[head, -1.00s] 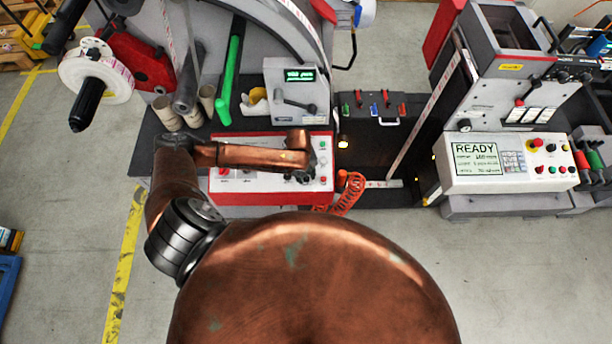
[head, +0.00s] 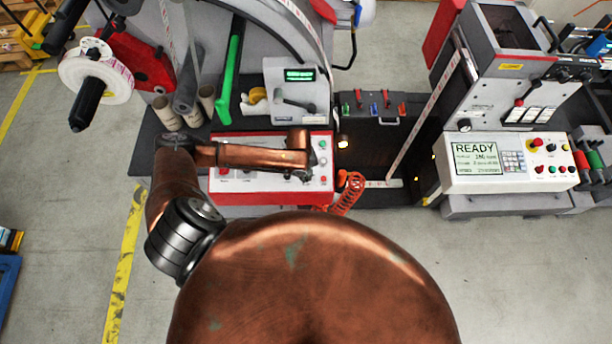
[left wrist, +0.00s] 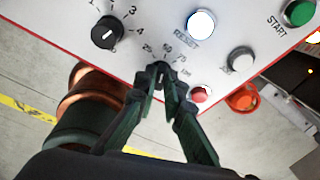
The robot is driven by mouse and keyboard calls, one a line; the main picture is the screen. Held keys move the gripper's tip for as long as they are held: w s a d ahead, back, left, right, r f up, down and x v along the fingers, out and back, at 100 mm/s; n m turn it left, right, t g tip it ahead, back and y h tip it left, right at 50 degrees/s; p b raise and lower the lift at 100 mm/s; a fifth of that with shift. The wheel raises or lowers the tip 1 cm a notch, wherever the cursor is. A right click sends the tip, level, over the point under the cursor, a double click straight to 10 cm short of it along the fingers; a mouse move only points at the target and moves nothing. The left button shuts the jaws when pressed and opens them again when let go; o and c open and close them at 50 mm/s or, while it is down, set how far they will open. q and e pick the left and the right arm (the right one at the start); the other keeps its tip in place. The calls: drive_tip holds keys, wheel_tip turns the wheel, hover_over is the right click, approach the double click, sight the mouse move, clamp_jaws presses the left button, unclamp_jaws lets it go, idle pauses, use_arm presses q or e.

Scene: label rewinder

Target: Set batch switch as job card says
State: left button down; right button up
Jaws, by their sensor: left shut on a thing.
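The control panel (head: 228,184) is a white board with a red frame in the head view, below the left machine. In the left wrist view my left gripper (left wrist: 165,76) is shut on a small dark knob, mostly hidden between the fingertips. Printed marks 25, 50, 75 and a partly covered one fan around this knob. A black knob (left wrist: 106,32) with marks 1 to 4 sits to its upper left, apart from the fingers. In the head view my left gripper (head: 303,175) is over the panel's right part. I cannot make out a job card. My right gripper is not in view.
Near the gripper are a lit white RESET button (left wrist: 201,22), a grey button (left wrist: 241,60), a red button (left wrist: 201,94) and a green START button (left wrist: 299,12). An orange coiled hose (head: 350,188) hangs right of the panel. A grey display box (head: 297,95) stands behind it.

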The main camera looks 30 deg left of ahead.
use_arm(q)
drive_tip(key=shift+r, duration=0.1)
drive_tip(key=m+p, duration=0.1)
drive_tip(key=m, duration=0.2)
drive_tip(key=shift+w+p, duration=0.15)
drive_tip(key=shift+p, duration=0.2)
drive_tip(key=m, duration=0.2)
drive_tip(key=m+g+y+p, duration=0.1)
drive_tip(key=m, duration=0.1)
drive_tip(key=shift+d+y, duration=0.15)
drive_tip(key=shift+y, duration=0.15)
drive_tip(key=shift+m+p, duration=0.3)
drive_tip(key=shift+m, duration=0.1)
drive_tip(key=c, duration=2)
unclamp_jaws()
drive_tip(key=r, duration=0.8)
drive_tip(key=d+r, duration=0.1)
drive_tip(key=r, duration=0.3)
drive_tip(key=shift+w, duration=0.1)
drive_tip(key=shift+f, duration=0.1)
